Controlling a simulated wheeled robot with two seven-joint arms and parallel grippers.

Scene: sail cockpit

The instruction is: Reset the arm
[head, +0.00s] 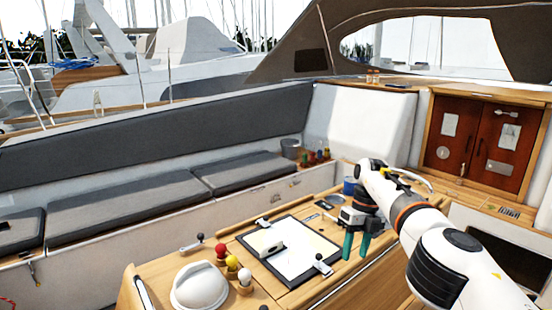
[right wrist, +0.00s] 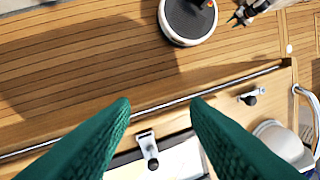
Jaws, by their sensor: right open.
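My right arm comes in from the right in the head view. Its gripper (head: 356,247) has green fingers that point down and stand apart, over the right side of the wooden table near the board with paper. In the right wrist view the two green fingers (right wrist: 160,103) are spread with nothing between them. A small dark gripper with greenish tips, apparently my left one (right wrist: 240,16), shows at the top right of the right wrist view; its jaws are too small to judge. My left arm does not show in the head view.
Grey cushioned benches (head: 130,205) lie beyond.

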